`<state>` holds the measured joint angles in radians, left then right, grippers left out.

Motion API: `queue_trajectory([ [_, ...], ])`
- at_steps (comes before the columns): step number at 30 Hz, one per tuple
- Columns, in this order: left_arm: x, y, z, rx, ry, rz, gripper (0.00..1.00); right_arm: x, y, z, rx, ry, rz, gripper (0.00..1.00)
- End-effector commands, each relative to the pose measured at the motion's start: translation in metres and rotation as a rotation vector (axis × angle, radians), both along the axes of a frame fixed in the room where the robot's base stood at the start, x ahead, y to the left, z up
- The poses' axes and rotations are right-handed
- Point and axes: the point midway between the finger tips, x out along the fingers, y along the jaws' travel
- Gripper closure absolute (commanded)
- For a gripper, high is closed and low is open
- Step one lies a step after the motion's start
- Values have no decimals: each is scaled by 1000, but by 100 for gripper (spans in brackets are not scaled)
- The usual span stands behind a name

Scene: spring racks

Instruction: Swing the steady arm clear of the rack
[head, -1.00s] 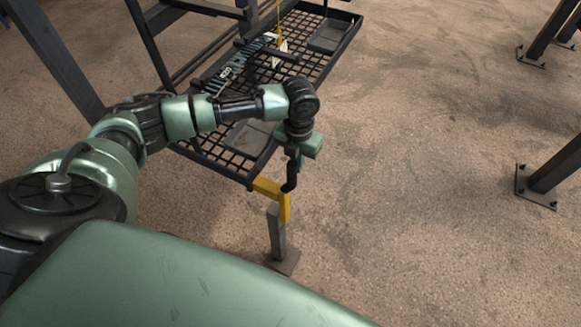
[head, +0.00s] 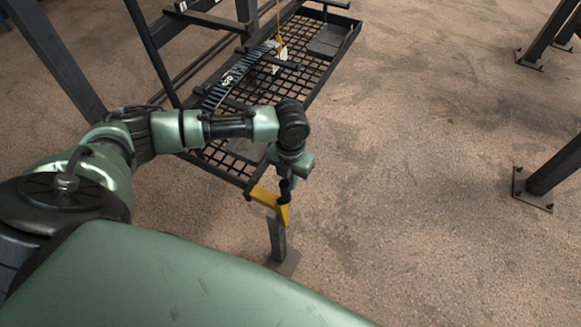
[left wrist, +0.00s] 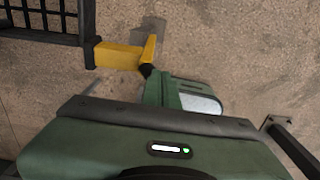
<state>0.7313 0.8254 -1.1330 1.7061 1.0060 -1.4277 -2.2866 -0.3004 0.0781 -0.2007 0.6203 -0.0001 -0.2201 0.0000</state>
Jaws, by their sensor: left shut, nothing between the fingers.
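The yellow steady arm (head: 268,201) is at the near corner of the black mesh rack (head: 235,177), above a short grey post (head: 276,240). In the left wrist view, the steady arm (left wrist: 119,56) reaches from the rack corner to a bent outer end. My left gripper (head: 287,187) is shut and empty, directly over that outer end. A dark piece (left wrist: 146,70) lies between the yellow end and my green left gripper (left wrist: 165,88); I cannot tell whether they touch. My right gripper is not in view.
A dark coil spring (head: 236,72) lies on the rack beside a yellow line (head: 278,22) with a pale tag (head: 280,55). Dark frame posts stand at the left (head: 55,60) and the right (head: 556,168).

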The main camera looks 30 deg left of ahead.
Motion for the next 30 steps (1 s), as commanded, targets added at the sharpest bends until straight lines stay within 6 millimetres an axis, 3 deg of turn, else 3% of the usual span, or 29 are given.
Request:
queue_trajectory([
  [30,-42,-3,0,-1,4,-1,100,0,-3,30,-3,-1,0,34],
])
